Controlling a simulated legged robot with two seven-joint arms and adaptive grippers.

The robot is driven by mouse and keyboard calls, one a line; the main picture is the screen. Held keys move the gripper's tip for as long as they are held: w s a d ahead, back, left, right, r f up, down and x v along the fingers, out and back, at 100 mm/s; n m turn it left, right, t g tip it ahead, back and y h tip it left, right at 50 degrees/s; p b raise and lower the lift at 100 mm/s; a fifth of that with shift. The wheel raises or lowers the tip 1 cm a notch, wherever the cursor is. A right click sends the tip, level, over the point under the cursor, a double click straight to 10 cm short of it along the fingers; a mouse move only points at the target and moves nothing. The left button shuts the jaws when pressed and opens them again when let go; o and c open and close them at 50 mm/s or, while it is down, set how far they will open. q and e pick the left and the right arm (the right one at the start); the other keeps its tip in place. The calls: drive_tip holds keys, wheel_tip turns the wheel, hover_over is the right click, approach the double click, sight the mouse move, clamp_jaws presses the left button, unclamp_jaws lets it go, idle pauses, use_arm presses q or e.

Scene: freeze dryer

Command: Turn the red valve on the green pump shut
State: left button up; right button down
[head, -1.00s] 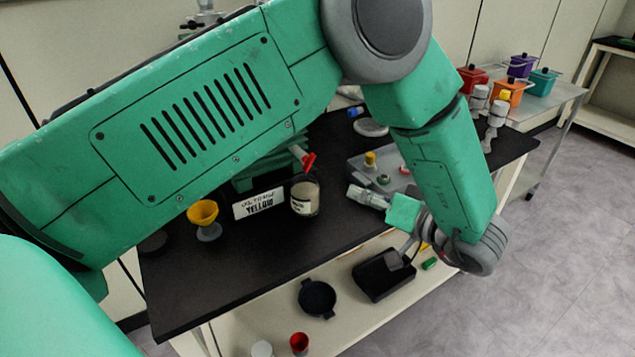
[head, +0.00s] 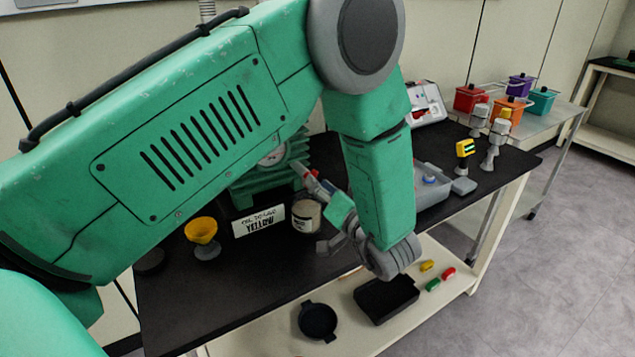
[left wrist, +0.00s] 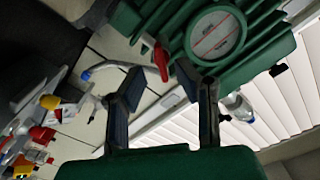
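The green pump (head: 255,187) stands on the black tabletop, partly hidden behind my left arm in the head view. Its ribbed body (left wrist: 255,45) and round gauge (left wrist: 215,35) fill the top of the left wrist view. The red valve (left wrist: 161,62) shows as a narrow handle beside the pump body. It also shows small in the head view (head: 312,174). My left gripper (left wrist: 160,72) is open, its two dark fingers on either side of the red handle in that view. I cannot tell whether they touch it. My right gripper is not in view.
A labelled jar (head: 306,216), a white sign (head: 258,221) and a yellow funnel cup (head: 202,231) stand in front of the pump. A grey tray (head: 430,190) lies to the right. Coloured pots (head: 505,105) stand on a side table.

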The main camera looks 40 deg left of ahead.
use_arm(q)
drive_tip(key=shift+x, duration=1.15)
drive_tip(key=shift+s+d, duration=0.15)
drive_tip(key=shift+d, duration=0.05)
clamp_jaws()
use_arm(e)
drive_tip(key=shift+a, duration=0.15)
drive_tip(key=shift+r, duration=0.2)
use_arm(q)
drive_tip(key=shift+f+m+p, duration=0.1)
drive_tip(key=shift+m+p, duration=4.05)
drive_tip(key=shift+m, duration=1.25)
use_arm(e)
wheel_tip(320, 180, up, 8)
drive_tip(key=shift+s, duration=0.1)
